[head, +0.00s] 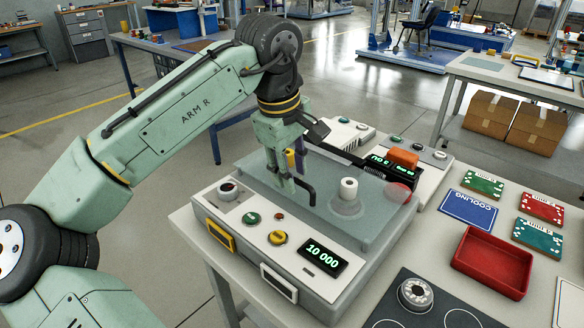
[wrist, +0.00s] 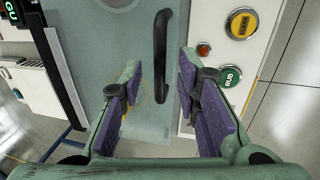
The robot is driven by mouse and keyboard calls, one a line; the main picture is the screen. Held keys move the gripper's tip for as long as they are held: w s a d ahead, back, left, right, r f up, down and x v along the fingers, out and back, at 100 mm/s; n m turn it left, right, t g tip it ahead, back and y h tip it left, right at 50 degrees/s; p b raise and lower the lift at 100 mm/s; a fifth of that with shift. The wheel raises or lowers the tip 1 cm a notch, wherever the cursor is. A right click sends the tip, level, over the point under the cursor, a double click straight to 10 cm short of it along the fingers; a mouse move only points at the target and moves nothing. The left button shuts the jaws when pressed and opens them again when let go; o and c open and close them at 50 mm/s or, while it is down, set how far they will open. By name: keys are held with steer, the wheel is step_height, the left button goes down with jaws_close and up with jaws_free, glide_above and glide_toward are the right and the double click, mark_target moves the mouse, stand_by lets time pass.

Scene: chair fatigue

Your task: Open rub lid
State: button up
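The rub lid (head: 375,200) is a pale translucent cover lying flat and closed on top of a white machine. Its black bar handle (head: 309,190) stands near the lid's front edge; in the wrist view the handle (wrist: 162,60) runs lengthwise between my fingers. My gripper (head: 288,188) is low over the front of the lid, pointing down, right by the handle. In the wrist view my gripper (wrist: 160,75) is open, with one purple-padded finger on each side of the handle and a gap to both. Contact with the handle is not visible.
The machine's front panel has a green RUB button (wrist: 232,76), a yellow button (head: 277,238), and a display reading 10 000 (head: 322,257). A white cylinder (head: 348,189) shows at the lid. A red tray (head: 493,262) and several boards lie to the right.

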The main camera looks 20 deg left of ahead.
steer(key=shift+c, duration=0.5)
jaws_close()
